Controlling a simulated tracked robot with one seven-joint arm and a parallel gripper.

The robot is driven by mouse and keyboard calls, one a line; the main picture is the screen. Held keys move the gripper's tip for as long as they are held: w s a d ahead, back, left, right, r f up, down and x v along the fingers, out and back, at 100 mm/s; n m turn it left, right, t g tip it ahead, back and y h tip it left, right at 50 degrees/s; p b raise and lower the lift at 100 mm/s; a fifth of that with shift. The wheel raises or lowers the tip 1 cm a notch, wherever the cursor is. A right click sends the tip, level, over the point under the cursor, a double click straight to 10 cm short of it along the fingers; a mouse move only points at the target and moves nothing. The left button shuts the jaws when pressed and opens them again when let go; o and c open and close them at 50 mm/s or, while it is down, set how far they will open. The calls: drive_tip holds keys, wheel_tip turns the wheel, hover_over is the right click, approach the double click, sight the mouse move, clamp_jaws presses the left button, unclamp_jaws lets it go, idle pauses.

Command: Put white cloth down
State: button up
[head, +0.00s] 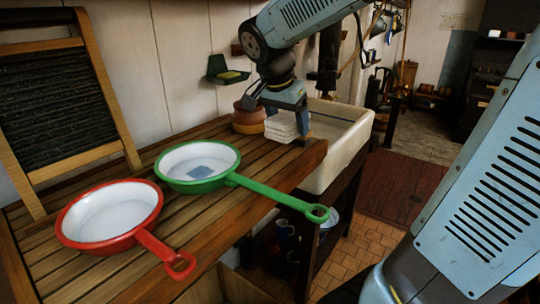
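The white cloth (286,127) looks like a small folded stack. It is at the back right end of the slatted wooden counter, beside the sink. My gripper (280,120) is right above and around it, pointing down. One finger shows at the cloth's right side, and a darker finger part shows at upper left, in front of the clay pot. The fingers stand apart, but I cannot tell whether they press on the cloth. The cloth's underside and its contact with the counter are hard to make out.
A green pan (180,160) and a red pan (108,212) lie on the counter (225,220), handles towards the front right. A washboard (60,100) leans at left. A clay pot (247,122) stands by the wall. The white sink (345,150) adjoins at right.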

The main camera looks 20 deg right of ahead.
drive_tip(key=w+f, duration=0.4)
drive_tip(key=w, duration=0.5)
hover_over(272, 153)
drive_tip(key=s, duration=0.1)
drive_tip(key=f, duration=0.3)
drive_tip(key=a+f, duration=0.1)
drive_tip(key=f, duration=0.1)
drive_tip(key=shift+s+f, duration=0.1)
drive_tip(key=shift+f, duration=0.05)
drive_tip(key=shift+w+f, duration=0.25)
drive_tip(key=shift+f, duration=1.6)
drive_tip(key=shift+s+f, duration=0.1)
drive_tip(key=shift+f, duration=0.2)
